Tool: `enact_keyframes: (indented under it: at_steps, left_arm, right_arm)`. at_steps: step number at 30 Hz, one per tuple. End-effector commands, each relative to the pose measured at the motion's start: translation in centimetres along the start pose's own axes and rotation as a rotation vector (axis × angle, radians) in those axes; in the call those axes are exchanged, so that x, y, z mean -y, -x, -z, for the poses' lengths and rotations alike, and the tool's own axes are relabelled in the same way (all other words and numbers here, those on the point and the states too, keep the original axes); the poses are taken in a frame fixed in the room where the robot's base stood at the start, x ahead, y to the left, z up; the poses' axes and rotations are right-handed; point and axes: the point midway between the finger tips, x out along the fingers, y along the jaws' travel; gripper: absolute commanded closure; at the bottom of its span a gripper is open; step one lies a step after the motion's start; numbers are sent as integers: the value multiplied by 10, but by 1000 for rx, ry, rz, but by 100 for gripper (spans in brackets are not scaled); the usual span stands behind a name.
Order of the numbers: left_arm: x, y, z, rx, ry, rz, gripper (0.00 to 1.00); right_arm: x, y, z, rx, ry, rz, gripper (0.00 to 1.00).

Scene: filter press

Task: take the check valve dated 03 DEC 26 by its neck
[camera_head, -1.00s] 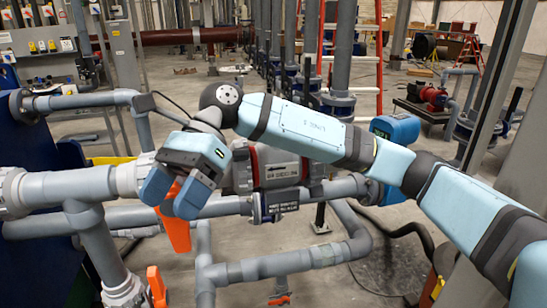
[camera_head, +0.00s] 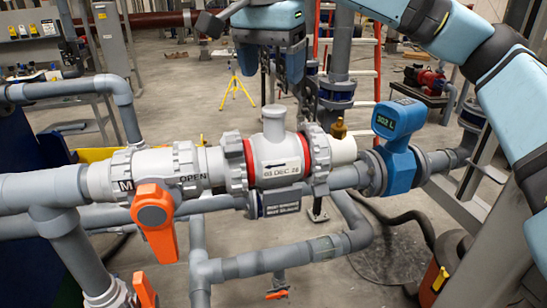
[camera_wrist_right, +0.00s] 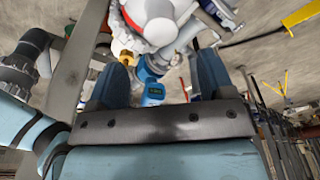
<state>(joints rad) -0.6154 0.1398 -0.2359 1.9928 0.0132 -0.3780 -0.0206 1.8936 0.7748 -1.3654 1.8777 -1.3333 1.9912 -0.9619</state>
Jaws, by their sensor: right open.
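The grey check valve (camera_head: 277,165) sits in the pipe line in the middle of the head view, between two red rings. Its small label appears to read 03 DEC 26, below a black arrow. Its short neck (camera_head: 273,120) points up and is uncovered. My right gripper (camera_head: 270,78) is open and empty above the neck, fingers pointing down, apart from the valve. In the right wrist view the open fingers (camera_wrist_right: 160,75) show, with the white and red valve body (camera_wrist_right: 150,22) beyond them at the top. My left gripper is not in view.
A ball valve with an orange handle (camera_head: 153,215) is left of the check valve. A blue meter (camera_head: 398,145) and a brass fitting (camera_head: 338,130) stand to its right. Grey pipes run below. A yellow tripod (camera_head: 236,85) stands on the floor behind.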

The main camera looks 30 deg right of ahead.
Motion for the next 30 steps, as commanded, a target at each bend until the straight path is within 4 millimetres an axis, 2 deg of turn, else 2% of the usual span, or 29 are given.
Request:
enact_keyframes:
  at_steps: [3, 6, 13, 21, 30]
  left_arm:
    - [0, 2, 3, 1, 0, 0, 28]
    - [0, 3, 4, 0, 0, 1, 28]
    - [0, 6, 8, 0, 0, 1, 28]
    - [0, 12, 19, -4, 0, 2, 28]
    - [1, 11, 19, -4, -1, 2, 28]
  right_arm:
    - [-1, -21, 0, 0, -1, -2, 25]
    - [0, -34, 0, 1, -1, 0, 25]
    - [0, -50, -1, 1, 0, -1, 25]
    - [1, -88, -4, 2, -2, 1, 25]
    - [1, -95, -4, 2, -2, 2, 25]
